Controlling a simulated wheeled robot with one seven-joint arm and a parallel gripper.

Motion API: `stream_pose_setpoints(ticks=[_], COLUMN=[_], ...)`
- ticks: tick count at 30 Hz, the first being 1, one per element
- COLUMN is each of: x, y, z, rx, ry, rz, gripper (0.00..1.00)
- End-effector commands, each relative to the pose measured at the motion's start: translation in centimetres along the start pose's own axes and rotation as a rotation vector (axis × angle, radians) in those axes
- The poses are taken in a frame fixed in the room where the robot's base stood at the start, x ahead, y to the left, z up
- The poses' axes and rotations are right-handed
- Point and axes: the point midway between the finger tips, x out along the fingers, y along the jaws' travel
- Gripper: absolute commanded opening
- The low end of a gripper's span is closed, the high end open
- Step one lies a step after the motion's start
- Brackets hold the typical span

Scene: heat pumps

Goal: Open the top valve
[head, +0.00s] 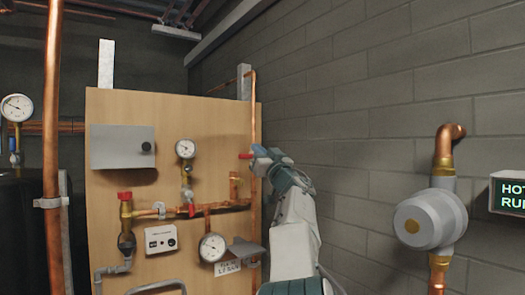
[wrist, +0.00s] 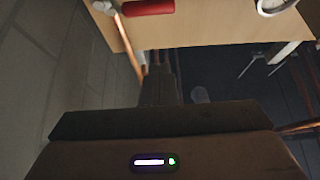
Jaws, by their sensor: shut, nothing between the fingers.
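The top valve's red handle (head: 246,156) shows at the right edge of the wooden board, on a vertical copper pipe. It points left and looks about level. My gripper (head: 258,151) is just right of the handle in the head view and hides part of the pipe and valve body there. In the wrist view my gripper (wrist: 160,80) is dark, shut and empty, below the handle in the picture. I cannot tell whether it touches the handle.
The wooden board (head: 205,120) carries a grey box (head: 122,147), gauges (head: 185,149) and lower pipes with red valves (head: 125,196). A vertical copper pipe (head: 52,130) stands at left. A round grey pump (head: 430,220) is at right, by the block wall (head: 400,90).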

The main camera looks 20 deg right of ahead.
Motion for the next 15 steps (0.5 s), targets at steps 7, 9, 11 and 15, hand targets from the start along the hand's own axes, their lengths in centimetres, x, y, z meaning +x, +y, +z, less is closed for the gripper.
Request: stream_pose_setpoints(ticks=[7, 9, 11, 15], x=[4.5, 5.5, 5.8, 4.7], y=[0.0, 0.0, 0.0, -0.1], z=[-0.4, -0.3, 0.1, 2.6], rx=[-0.002, -0.001, 0.001, 0.003], ry=[-0.002, -0.001, -0.003, -0.002], rz=[-0.001, -0.001, 0.0, 0.001], gripper=[0.0, 0.0, 0.0, 0.0])
